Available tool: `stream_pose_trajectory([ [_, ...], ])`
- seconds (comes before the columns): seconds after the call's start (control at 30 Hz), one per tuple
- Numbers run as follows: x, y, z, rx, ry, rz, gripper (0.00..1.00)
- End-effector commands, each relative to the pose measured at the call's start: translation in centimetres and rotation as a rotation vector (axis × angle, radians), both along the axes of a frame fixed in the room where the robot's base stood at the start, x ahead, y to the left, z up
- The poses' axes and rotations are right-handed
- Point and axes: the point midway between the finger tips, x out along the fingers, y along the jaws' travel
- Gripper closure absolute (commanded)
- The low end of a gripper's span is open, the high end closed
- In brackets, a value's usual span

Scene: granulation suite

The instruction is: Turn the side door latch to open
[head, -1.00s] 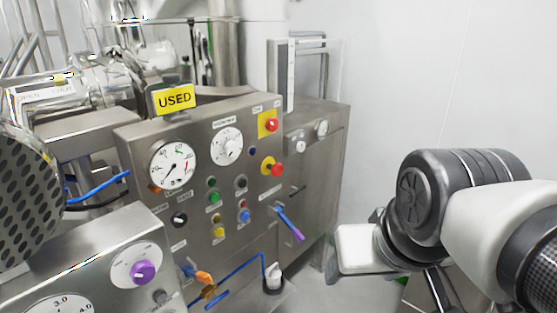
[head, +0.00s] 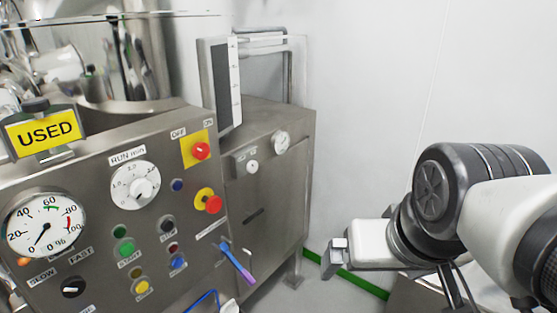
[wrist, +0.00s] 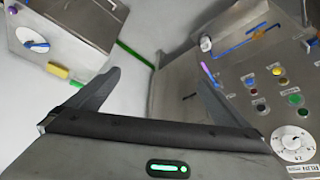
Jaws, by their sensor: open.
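The steel side cabinet (head: 280,180) stands just right of the control panel. A small dark bar (head: 253,215) on its door looks like a latch; a dark bar also shows in the wrist view (wrist: 190,97). A lever with a blue-to-purple handle (head: 237,262) slants down from the panel's lower right corner; I cannot tell for sure which is the side door latch. My gripper (head: 338,257) is to the right of the cabinet, apart from it. In the wrist view my gripper (wrist: 155,78) has its fingers wide apart with nothing between them.
The control panel (head: 105,210) carries dials, buttons and a yellow USED sign (head: 40,133). A green strip (head: 350,277) runs along the floor by the white wall (head: 380,110).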

Motion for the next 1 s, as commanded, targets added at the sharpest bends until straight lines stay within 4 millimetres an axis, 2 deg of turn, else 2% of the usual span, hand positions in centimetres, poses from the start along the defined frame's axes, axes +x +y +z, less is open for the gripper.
stream_pose_trajectory([
  [0.03,0.8,0.6,-1.2,0.033,0.034,-0.021,0.00],
  [0.27,4.2,3.7,-4.1,0.198,0.155,-0.116,0.00],
  [0.47,8.9,7.4,-8.4,0.420,0.308,-0.247,0.00],
  [0.6,13.6,10.6,-12.7,0.651,0.453,-0.386,0.00],
  [0.8,21.3,14.0,-18.7,1.028,0.657,-0.614,0.00],
  [0.93,26.7,14.7,-22.6,1.298,0.782,-0.780,0.00],
  [1.0,29.8,14.3,-24.8,1.451,0.844,-0.875,0.00],
])
